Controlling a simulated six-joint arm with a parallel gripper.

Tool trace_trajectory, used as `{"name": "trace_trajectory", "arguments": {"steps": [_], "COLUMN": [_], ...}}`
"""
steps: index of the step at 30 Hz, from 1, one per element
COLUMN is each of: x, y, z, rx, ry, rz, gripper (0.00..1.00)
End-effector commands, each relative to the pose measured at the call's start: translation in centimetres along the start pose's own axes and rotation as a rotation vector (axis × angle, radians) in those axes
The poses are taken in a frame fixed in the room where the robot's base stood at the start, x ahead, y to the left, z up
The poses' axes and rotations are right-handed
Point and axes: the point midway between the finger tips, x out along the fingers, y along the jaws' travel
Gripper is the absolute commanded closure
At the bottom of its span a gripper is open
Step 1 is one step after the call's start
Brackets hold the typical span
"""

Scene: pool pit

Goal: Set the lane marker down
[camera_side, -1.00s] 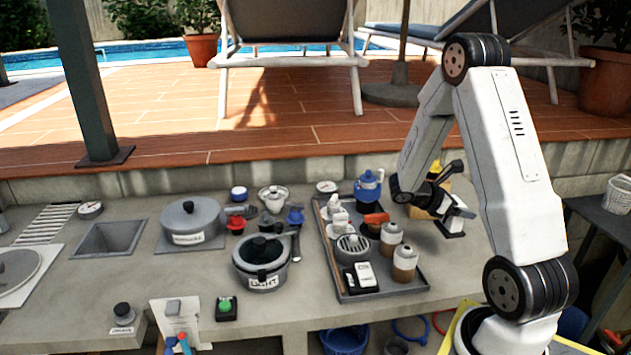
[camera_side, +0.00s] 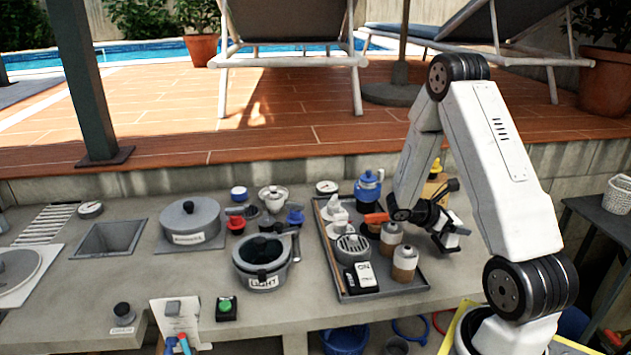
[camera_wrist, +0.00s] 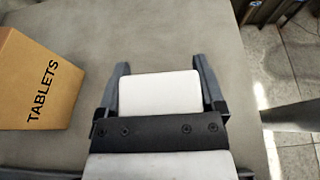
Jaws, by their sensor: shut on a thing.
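My gripper (camera_side: 447,234) is at the right part of the counter, just right of the grey tray. In the wrist view my gripper (camera_wrist: 160,88) has its two dark fingers on either side of a white block (camera_wrist: 158,93), which I take to be the lane marker. The fingers are shut on it. In the side view the block is small and partly hidden by the gripper, low over the counter. I cannot tell whether it touches the counter.
A tan box (camera_wrist: 40,85) marked TABLETS stands left of my gripper in the wrist view. The crowded grey tray (camera_side: 385,292) with bottles (camera_side: 405,263) is close on the left in the side view. Bare counter (camera_wrist: 195,35) lies ahead of the fingers; its edge is at the right.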

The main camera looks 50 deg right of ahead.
Motion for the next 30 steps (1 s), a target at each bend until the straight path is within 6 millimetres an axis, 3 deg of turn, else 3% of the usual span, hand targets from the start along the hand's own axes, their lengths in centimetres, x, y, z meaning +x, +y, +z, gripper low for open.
{"name": "trace_trajectory", "arguments": {"steps": [15, 30], "x": [1.3, 1.5], "y": [0.0, 0.0], "z": [-3.0, -3.5], "rx": [-0.001, -0.001], "ry": [-0.001, -0.001], "rz": [-0.001, 0.000], "gripper": [0.81, 0.81]}}
